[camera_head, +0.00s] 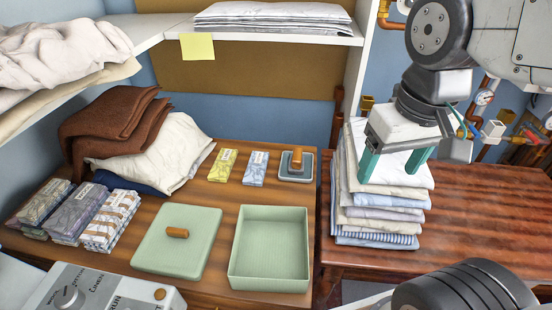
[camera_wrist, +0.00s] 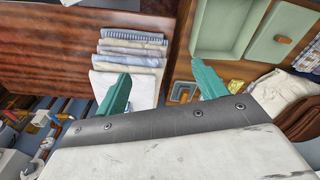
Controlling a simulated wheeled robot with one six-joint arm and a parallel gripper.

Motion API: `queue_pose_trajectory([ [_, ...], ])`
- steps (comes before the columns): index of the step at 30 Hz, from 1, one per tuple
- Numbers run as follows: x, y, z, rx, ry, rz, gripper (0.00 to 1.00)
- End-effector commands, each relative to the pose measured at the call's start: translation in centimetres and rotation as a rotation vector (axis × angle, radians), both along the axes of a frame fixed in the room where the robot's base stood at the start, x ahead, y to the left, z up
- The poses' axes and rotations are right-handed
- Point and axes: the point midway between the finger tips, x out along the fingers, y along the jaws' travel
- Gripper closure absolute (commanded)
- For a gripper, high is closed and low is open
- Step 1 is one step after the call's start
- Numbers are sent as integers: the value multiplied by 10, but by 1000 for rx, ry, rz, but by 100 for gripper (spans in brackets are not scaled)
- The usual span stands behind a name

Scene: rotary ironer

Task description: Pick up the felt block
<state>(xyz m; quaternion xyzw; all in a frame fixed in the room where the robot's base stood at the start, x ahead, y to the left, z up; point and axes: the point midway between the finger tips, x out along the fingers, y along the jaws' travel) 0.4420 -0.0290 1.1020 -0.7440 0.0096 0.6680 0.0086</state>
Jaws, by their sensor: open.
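The felt block (camera_head: 296,164), apparently the small dark block with an upright wooden handle, sits in a shallow grey tray (camera_head: 284,176) at the back right of the left wooden table. In the wrist view the block (camera_wrist: 183,95) is small and partly hidden, just left of the right-hand finger. My gripper (camera_head: 395,164) is open and empty, with two teal fingers pointing down. It is to the right of the block and well apart from it, over or in front of the folded linen stack. The wrist view also shows both fingers (camera_wrist: 164,80) spread apart.
The folded linen stack (camera_head: 385,218) stands on the right table (camera_head: 470,215). A green open box (camera_head: 270,283) and its lid (camera_head: 178,255) lie in front of the block. Two wrapped packets (camera_head: 225,166) are to its left. A white shelf upright (camera_head: 357,60) rises behind.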

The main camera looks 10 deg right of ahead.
Motion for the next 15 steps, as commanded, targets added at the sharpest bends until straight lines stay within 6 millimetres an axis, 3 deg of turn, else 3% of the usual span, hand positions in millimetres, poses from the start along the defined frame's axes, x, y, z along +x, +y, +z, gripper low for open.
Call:
queue_pose_trajectory([
  [8, 100, 3, -11, 10, 41, -106, 29],
  [15, 194, 10, -53, 18, 68, -207, 29],
])
